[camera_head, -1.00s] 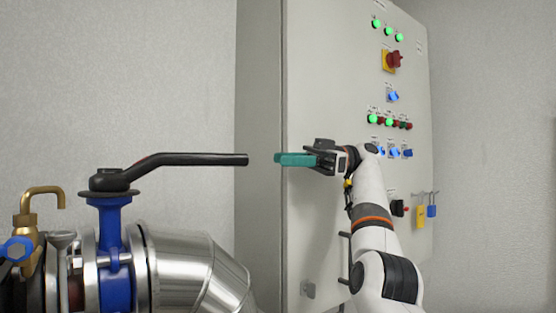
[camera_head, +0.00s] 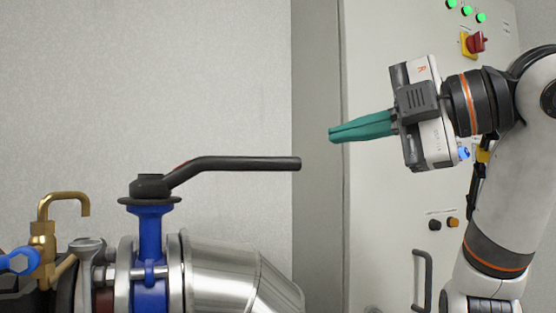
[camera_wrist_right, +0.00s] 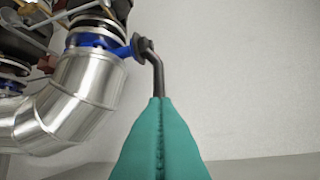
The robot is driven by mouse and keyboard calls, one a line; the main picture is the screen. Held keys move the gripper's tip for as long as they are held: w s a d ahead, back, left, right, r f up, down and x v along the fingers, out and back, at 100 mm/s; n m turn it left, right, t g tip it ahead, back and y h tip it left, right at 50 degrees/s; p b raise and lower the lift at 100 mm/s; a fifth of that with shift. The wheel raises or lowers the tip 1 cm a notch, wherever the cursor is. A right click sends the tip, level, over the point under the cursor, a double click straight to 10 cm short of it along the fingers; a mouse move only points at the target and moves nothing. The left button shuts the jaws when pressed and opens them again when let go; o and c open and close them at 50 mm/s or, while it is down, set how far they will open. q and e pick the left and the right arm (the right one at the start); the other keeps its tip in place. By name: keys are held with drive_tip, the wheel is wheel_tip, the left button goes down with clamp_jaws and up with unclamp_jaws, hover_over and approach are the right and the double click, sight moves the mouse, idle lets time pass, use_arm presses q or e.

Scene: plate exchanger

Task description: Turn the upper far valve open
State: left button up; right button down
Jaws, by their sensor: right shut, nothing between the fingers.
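The valve has a black lever handle (camera_head: 235,164) on a blue stem (camera_head: 150,235), above a silver insulated pipe (camera_head: 225,270). The lever points right in the head view. My right gripper (camera_head: 332,135) has teal fingers that are shut and empty. In the head view its tips are to the right of the lever's free end and a little higher, with a gap in the picture. In the right wrist view the shut fingers (camera_wrist_right: 160,115) point toward the lever (camera_wrist_right: 152,68) and hide part of it; I cannot tell if they touch. My left gripper is not in view.
A grey control cabinet (camera_head: 385,230) with lights, a red switch (camera_head: 475,43) and a door handle (camera_head: 422,280) stands behind my right arm. A brass tap (camera_head: 45,230) and a blue knob (camera_head: 18,260) are at the left. The wall behind the lever is bare.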

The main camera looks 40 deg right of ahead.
drive_tip(key=p, duration=0.4)
approach(255, 162)
drive_tip(key=w+a, duration=0.2)
drive_tip(key=a, duration=0.2)
drive_tip(key=w, duration=0.1)
drive_tip(key=w+d, duration=0.2)
drive_tip(key=shift+w+f+p, duration=0.15)
drive_tip(key=shift+f+p, duration=0.15)
drive_tip(key=shift+f, duration=0.05)
drive_tip(key=shift+w, duration=0.1)
